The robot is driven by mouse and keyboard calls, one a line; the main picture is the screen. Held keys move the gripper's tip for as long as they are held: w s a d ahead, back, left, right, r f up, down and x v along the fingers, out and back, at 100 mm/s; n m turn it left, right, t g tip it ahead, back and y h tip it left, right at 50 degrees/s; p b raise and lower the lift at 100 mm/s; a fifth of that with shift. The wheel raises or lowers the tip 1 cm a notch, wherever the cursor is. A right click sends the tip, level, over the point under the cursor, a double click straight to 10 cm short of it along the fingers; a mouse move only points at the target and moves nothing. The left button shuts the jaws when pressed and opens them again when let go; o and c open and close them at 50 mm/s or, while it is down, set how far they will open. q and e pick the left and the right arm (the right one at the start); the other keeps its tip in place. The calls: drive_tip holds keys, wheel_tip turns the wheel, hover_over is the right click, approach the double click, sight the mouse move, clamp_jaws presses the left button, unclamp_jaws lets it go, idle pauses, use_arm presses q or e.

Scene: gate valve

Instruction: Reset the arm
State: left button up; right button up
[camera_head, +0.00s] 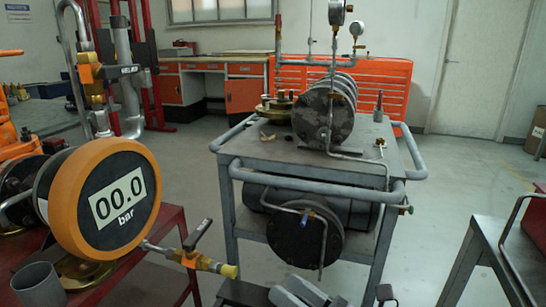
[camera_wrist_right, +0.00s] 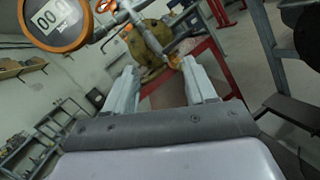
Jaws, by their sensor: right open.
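My right gripper (camera_head: 308,292) shows at the bottom edge of the head view, in front of the grey cart and low down. In the right wrist view its two pale fingers (camera_wrist_right: 161,82) stand wide apart with nothing between them. My left gripper is in neither view. A round orange gauge (camera_head: 104,198) reading "00.0 bar" stands on a red stand at the left. A small valve with a dark lever and yellow end (camera_head: 203,258) sticks out to its right. The gauge also shows at the top left of the right wrist view (camera_wrist_right: 54,20), beyond the fingers.
A grey cart (camera_head: 265,166) with rounded rails carries pipework and cylinders in the middle. A grey table (camera_head: 483,250) stands at the right. A grey cup (camera_head: 38,284) sits at the lower left. Open floor (camera_head: 440,180) lies between the cart and the right table.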

drive_tip(key=s+d+f+m+t+h, duration=0.15)
drive_tip(key=d+f+m+h, duration=0.35)
drive_tip(key=m, duration=0.7)
drive_tip(key=s+d+f+m+t+h, duration=0.1)
drive_tip(key=d+f+m+t+h, duration=0.35)
drive_tip(key=m, duration=0.75)
drive_tip(key=s+d+f+m+g+h, duration=0.3)
drive_tip(key=s+d+f+m+g, duration=0.2)
drive_tip(key=s+f+m+g, duration=0.6)
use_arm(q)
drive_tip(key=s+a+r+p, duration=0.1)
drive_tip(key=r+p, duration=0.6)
drive_tip(key=p, duration=0.2)
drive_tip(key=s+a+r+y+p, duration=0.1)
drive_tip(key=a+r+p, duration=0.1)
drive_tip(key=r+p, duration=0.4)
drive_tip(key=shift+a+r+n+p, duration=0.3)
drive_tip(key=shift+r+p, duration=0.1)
drive_tip(key=shift+p, duration=1.8)
use_arm(e)
wheel_tip(320, 180, up, 14)
drive_tip(key=s+d+m+t, duration=0.1)
drive_tip(key=d+m+t, duration=0.1)
drive_tip(key=m, duration=0.1)
drive_tip(key=shift+s+t+h, duration=0.15)
drive_tip(key=shift+t+h, duration=0.15)
drive_tip(key=shift+h, duration=0.15)
